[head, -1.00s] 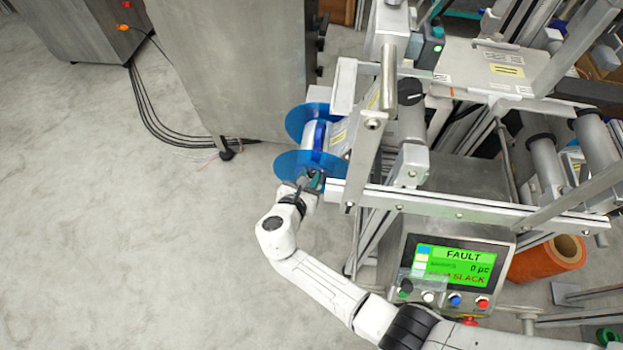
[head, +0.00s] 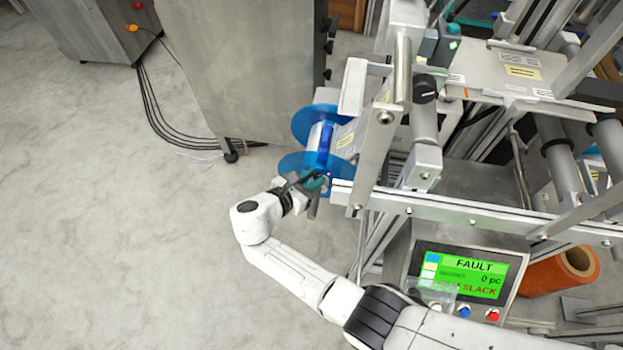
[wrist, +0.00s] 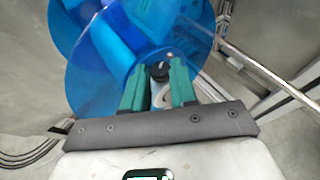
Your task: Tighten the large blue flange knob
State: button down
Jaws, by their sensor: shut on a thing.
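The large blue flange (head: 303,163) is a translucent disc on the near end of the film reel on the machine's left side. In the wrist view the blue flange (wrist: 90,85) fills the upper middle. In the head view my gripper (head: 310,182) is at the near face of the flange, and the knob is hidden there.
A second blue flange (head: 316,122) is at the reel's far end. A metal rail (head: 450,212) runs right of the reel. A control panel (head: 460,272) reads FAULT and SLACK. A grey cabinet (head: 235,70) stands behind. The floor at left is clear.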

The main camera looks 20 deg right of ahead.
jog(key=c, duration=1.2)
grip_release()
jog(key=shift+o, duration=0.2)
jog(key=p+v, duration=0.1)
jog(key=v, duration=0.9)
jog(key=shift+a+r+p, duration=0.15)
jog(key=shift+a+p, duration=0.15)
jog(key=shift+p, duration=0.05)
jog(key=shift+s, duration=0.1)
